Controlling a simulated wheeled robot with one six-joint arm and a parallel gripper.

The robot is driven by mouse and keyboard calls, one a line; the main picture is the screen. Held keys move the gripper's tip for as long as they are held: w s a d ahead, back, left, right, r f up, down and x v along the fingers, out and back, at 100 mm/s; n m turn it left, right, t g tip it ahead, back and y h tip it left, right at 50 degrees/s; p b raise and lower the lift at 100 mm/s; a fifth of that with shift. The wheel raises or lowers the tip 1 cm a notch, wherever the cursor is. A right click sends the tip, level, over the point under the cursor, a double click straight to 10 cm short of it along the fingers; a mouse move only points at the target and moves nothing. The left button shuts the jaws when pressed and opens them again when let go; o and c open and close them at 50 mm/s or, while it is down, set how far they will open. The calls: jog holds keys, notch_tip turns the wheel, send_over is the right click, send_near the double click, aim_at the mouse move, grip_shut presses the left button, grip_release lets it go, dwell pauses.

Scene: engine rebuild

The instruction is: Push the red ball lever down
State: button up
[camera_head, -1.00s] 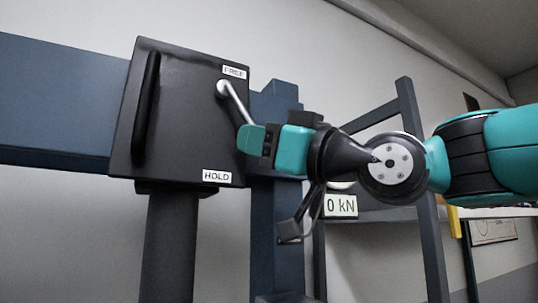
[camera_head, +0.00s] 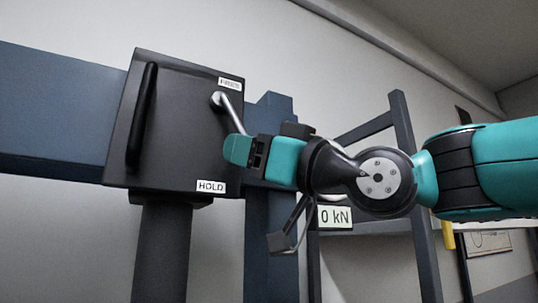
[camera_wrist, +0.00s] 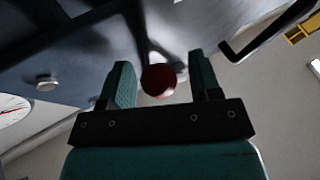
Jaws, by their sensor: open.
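The silver lever (camera_head: 231,113) sits on a dark box (camera_head: 180,130) and slants down and right from its pivot, near the FREE label (camera_head: 230,83). The HOLD label (camera_head: 211,187) is lower on the box. The lever's ball end is hidden behind my gripper (camera_head: 238,150) in the head view. In the wrist view the dark red ball (camera_wrist: 158,80) shows between the two teal fingers of my gripper (camera_wrist: 160,64). The fingers are open, with a visible gap on both sides of the ball. I cannot tell whether they touch it at any point.
A black bar handle (camera_head: 142,118) stands at the box's left side. A dark post (camera_head: 162,250) carries the box, and a blue beam (camera_head: 55,110) runs behind it. A 0 kN display (camera_head: 335,217) is below my arm. The wrist view shows a dial gauge (camera_wrist: 12,110) at left.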

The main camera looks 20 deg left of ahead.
jog(key=shift+f, duration=0.1)
jog(key=shift+d+f+b, duration=0.25)
jog(key=shift+d+b, duration=0.1)
jog(key=shift+b, duration=0.05)
jog(key=b+v, duration=0.8)
jog(key=v, duration=0.8)
jog(key=shift+d, duration=0.25)
jog(key=shift+s, duration=0.1)
